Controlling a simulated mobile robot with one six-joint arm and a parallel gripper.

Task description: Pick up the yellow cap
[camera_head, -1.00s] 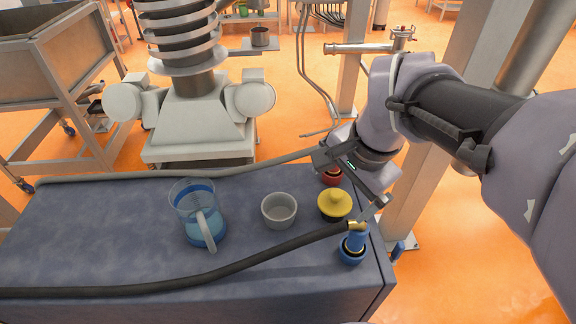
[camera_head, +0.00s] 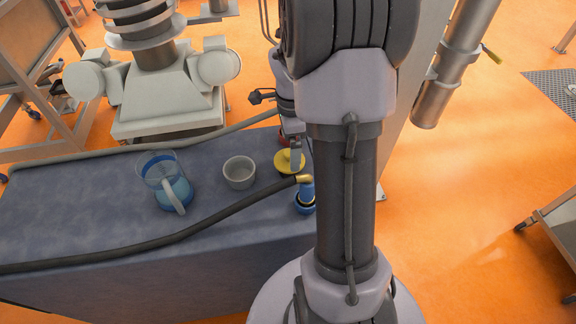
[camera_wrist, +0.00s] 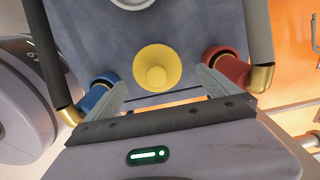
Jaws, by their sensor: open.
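The yellow cap (camera_head: 284,168), a round disc with a raised knob, lies on the grey-blue table near its right end. My gripper (camera_head: 293,150) is over it, with one finger hiding part of the cap in the head view. In the wrist view the yellow cap (camera_wrist: 157,66) shows whole, just ahead of and between the fingertips. My gripper (camera_wrist: 162,80) is open and empty, its two fingers spread wider than the cap. I cannot tell how far above the table the fingertips are.
A blue fitting (camera_head: 305,199) and a red fitting (camera_wrist: 227,68) with brass-ended hoses flank the cap, close to my fingers. A grey cup (camera_head: 239,173) and a blue pitcher (camera_head: 172,190) stand further left. A dark hose (camera_head: 190,233) crosses the table.

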